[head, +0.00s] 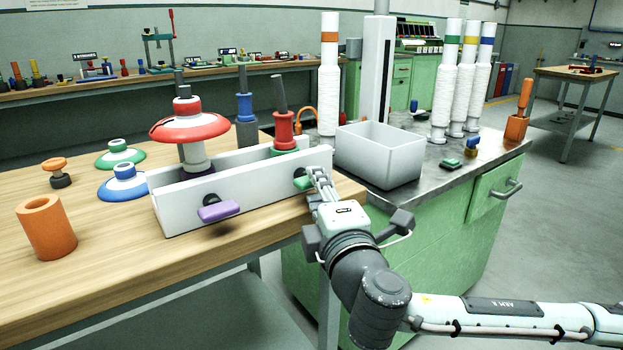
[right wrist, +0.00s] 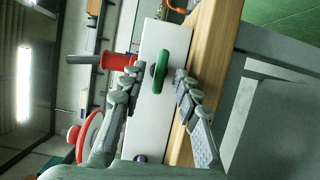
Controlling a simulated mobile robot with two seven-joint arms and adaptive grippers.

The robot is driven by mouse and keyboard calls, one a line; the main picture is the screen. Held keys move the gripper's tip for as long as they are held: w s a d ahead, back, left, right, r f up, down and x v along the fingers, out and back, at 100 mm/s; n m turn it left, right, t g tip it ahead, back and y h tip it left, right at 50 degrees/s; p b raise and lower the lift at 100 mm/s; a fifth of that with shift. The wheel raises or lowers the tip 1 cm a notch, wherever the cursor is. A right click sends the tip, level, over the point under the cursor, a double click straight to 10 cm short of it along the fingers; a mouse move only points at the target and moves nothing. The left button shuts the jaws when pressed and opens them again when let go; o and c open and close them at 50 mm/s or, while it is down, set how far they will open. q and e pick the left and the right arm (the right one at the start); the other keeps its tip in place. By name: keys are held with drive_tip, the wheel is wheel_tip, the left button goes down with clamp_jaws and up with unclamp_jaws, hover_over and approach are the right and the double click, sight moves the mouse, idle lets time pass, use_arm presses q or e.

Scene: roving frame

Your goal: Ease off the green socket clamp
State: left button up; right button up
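The green socket clamp (head: 302,182) is a small green bar handle on the front face of the white socket block (head: 245,188), near its right end. My right gripper (head: 320,182) is right at it and partly covers it. In the right wrist view the green clamp (right wrist: 180,57) lies between the two spread fingers of my right gripper (right wrist: 157,78), with gaps on both sides. A purple clamp (head: 218,211) sits on the block's left part. A red spool-like piece (head: 284,131) stands behind the green clamp's end. My left gripper is not in view.
A red-topped white piece (head: 190,127) stands at the block's left end. Blue and green flanged pieces (head: 123,183) and an orange cup (head: 46,228) are on the wooden table. A white bin (head: 380,155) stands close behind my right gripper.

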sight(308, 179)
drive_tip(key=shift+x, duration=1.25)
drive_tip(key=shift+w+a, duration=0.1)
drive_tip(key=shift+w, duration=0.35)
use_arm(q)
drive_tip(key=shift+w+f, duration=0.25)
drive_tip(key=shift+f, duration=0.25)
use_arm(e)
drive_tip(key=shift+c, duration=0.3)
clamp_jaws()
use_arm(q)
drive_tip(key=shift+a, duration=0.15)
